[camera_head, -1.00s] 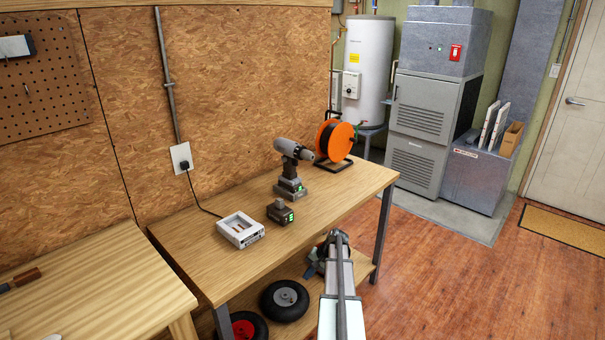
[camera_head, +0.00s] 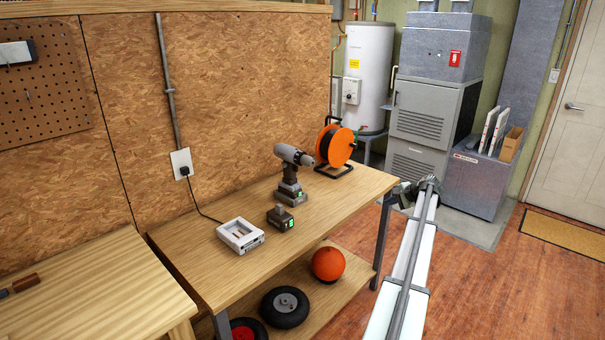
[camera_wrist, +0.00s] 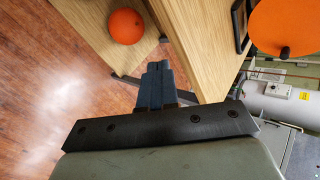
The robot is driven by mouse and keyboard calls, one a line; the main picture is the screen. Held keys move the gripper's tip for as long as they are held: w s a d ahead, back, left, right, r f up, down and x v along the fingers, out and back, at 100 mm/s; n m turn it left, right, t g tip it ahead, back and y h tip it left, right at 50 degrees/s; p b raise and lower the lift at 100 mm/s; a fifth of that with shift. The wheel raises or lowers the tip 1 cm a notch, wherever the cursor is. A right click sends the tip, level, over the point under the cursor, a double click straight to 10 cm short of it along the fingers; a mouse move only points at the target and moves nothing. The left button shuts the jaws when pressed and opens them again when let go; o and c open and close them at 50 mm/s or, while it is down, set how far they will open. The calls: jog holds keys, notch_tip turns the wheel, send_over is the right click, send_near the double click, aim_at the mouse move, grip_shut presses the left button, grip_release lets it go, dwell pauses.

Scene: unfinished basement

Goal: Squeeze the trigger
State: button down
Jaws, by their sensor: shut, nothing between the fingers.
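A grey cordless drill (camera_head: 292,172) stands upright on its battery base on the wooden workbench (camera_head: 210,275), its chuck pointing right. A small green light shows on its base. The trigger is too small to make out. My gripper (camera_wrist: 158,68) is shut and empty in the wrist view, its dark fingers together beside the bench's edge. In the head view my arm reaches to the right of the bench, and the fingers there are hard to make out. The gripper is well apart from the drill.
A spare battery (camera_head: 280,218) and a white charger (camera_head: 240,235) sit in front of the drill. An orange cable reel (camera_head: 338,147) stands behind it; the wrist view shows it too (camera_wrist: 285,25). An orange ball (camera_head: 328,264) and wheels (camera_head: 285,307) lie on the lower shelf. Open floor lies right.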

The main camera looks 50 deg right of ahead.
aim_at(297, 169)
jog(key=w+a+r+m+t, duration=0.4)
jog(key=w+a+m, duration=0.3)
jog(key=w+a, duration=0.1)
jog(key=w+a+r+m+t+y, duration=0.1)
jog(key=w+a+r+m+t, duration=0.3)
jog(key=w+a+m, duration=0.3)
jog(key=w+a+r, duration=0.1)
jog(key=a, duration=0.3)
jog(key=shift+w+r+t, duration=0.3)
jog(key=shift+w, duration=0.15)
jog(key=w, duration=1.3)
jog(key=shift+w, duration=0.35)
jog(key=shift+w, duration=0.1)
